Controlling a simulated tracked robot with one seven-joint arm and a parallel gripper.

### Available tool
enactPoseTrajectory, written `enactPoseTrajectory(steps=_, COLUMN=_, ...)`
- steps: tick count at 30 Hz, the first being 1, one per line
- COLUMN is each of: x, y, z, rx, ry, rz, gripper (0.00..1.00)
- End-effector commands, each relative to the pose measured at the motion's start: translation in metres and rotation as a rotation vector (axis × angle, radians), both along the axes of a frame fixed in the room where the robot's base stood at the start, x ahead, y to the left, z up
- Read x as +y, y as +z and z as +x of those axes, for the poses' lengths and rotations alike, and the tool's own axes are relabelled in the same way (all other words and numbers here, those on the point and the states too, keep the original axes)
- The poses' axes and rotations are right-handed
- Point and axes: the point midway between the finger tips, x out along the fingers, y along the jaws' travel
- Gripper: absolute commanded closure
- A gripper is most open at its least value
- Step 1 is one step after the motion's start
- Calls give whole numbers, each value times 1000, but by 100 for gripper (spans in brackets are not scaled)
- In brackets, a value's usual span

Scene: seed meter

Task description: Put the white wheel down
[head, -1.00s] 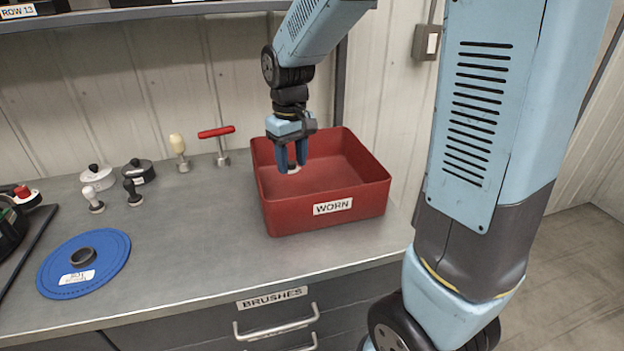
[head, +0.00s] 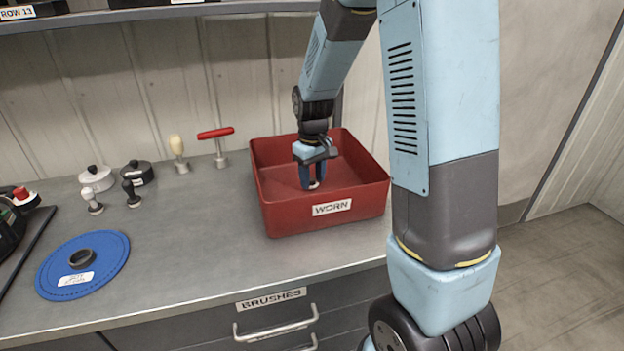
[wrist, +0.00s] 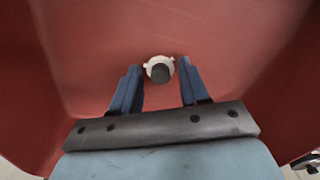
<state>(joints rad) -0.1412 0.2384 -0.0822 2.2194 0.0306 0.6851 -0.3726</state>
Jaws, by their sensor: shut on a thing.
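The white wheel (wrist: 151,66), small with a dark centre, sits between the fingertips of my gripper (wrist: 159,76) in the wrist view. In the head view only a bit of its white (head: 314,185) shows below my gripper (head: 313,181). My gripper is shut on it and points down inside the red bin labelled WORN (head: 284,216). The wheel is low in the bin, over its floor. I cannot tell whether it touches the floor.
The red bin's walls surround my gripper. The bench's middle is clear.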

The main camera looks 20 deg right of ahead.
Motion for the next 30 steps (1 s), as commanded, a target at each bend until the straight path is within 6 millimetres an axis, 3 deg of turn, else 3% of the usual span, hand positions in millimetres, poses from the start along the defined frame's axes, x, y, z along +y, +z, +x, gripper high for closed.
enactPoseTrajectory(steps=3, x=0, y=-10, z=0, rx=1, ry=0, rz=0, gripper=84)
enactPoseTrajectory(steps=13, x=0, y=-12, z=0, rx=-1, ry=-1, rz=0, gripper=84)
enactPoseTrajectory(steps=14, x=0, y=-12, z=0, rx=-1, ry=0, rz=0, gripper=53)
enactPoseTrajectory(steps=15, x=0, y=-12, z=0, rx=-1, ry=-1, rz=0, gripper=49)
enactPoseTrajectory(steps=21, x=0, y=-12, z=0, rx=-1, ry=-1, rz=0, gripper=30)
enactPoseTrajectory(steps=30, x=0, y=-10, z=0, rx=-1, ry=-1, rz=0, gripper=30)
